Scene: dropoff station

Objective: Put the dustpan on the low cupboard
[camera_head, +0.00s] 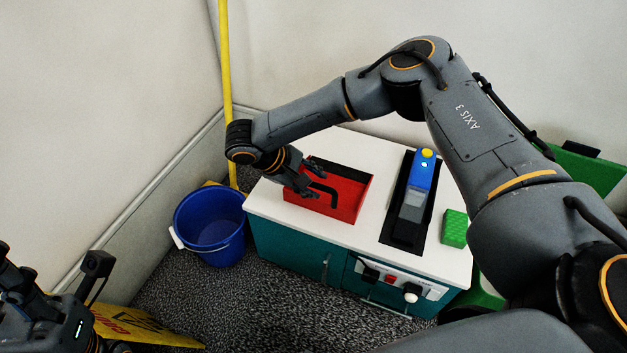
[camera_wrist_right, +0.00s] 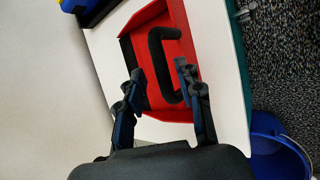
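The red dustpan (camera_head: 350,207) with a black handle lies on the white top of the low cupboard (camera_head: 280,211), toward its left end. It also shows in the right wrist view (camera_wrist_right: 165,17). My right gripper (camera_head: 314,178) is low over the left part of the dustpan. In the right wrist view my right gripper (camera_wrist_right: 161,72) has its fingers spread, one on each side of the black handle's end, with a gap visible. Contact with the pan is hard to judge. My left arm shows at the lower left of the head view; its fingers are not clear.
A blue device on a black tray (camera_head: 389,231) and a green block (camera_head: 455,228) occupy the cupboard's right part. A blue bucket (camera_head: 207,222) and a yellow pole (camera_head: 227,90) stand left of it. A yellow sign (camera_head: 140,325) is on the carpet. Walls close in behind.

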